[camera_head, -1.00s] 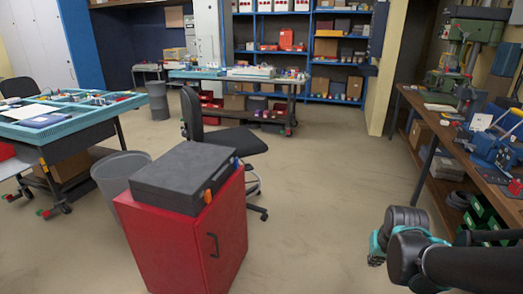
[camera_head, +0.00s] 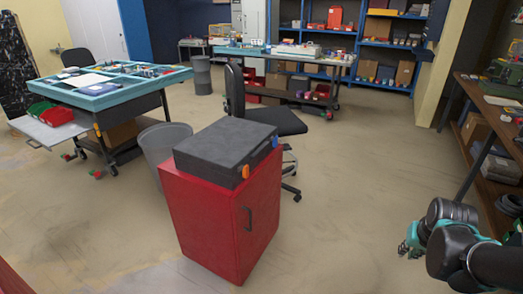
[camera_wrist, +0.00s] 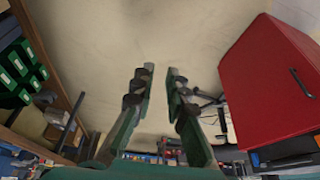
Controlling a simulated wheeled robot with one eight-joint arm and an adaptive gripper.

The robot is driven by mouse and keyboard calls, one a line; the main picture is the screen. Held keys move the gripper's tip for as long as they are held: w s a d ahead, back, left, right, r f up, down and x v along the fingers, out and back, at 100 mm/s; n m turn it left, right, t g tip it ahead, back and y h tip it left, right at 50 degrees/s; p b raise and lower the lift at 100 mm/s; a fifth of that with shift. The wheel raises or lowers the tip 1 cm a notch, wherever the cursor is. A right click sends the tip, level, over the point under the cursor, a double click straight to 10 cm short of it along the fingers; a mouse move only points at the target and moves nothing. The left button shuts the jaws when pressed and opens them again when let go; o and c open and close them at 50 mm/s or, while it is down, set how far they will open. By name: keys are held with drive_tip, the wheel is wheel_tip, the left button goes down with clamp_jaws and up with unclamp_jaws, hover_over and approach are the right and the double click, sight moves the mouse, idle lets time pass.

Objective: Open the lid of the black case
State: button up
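The black case (camera_head: 215,150) lies flat on top of a red cabinet (camera_head: 205,215), with its lid closed. An orange latch (camera_head: 245,171) and a blue latch (camera_head: 275,141) show on its right-hand side. In the wrist view, which looks upside down, a dark part of the case (camera_wrist: 288,148) shows at the lower right under the red cabinet. My gripper (camera_head: 403,248) is at the lower right of the head view, well to the right of the cabinet and apart from it. In the wrist view my gripper (camera_wrist: 160,75) has its fingers apart with nothing between them.
A grey bin (camera_head: 165,140) and a black chair (camera_head: 275,118) stand close behind the cabinet. A blue-topped worktable (camera_head: 100,95) is at the left. A wooden bench (camera_head: 480,95) runs along the right. The floor between the cabinet and my gripper is clear.

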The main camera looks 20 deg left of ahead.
drive_tip(key=o, duration=0.3)
drive_tip(key=w+a+r+y, duration=0.2)
drive_tip(key=w+a+y, duration=0.2)
drive_tip(key=w+a, duration=0.7)
drive_tip(key=shift+r, duration=0.4)
drive_tip(key=m+g+y, duration=0.1)
drive_tip(key=g+y, duration=0.2)
drive_tip(key=y, duration=1.1)
approach(262, 150)
drive_tip(key=a, duration=0.5)
drive_tip(key=w+a, duration=0.1)
drive_tip(key=a, duration=0.2)
drive_tip(key=shift+a+f, duration=0.1)
drive_tip(key=shift+a, duration=0.2)
clamp_jaws()
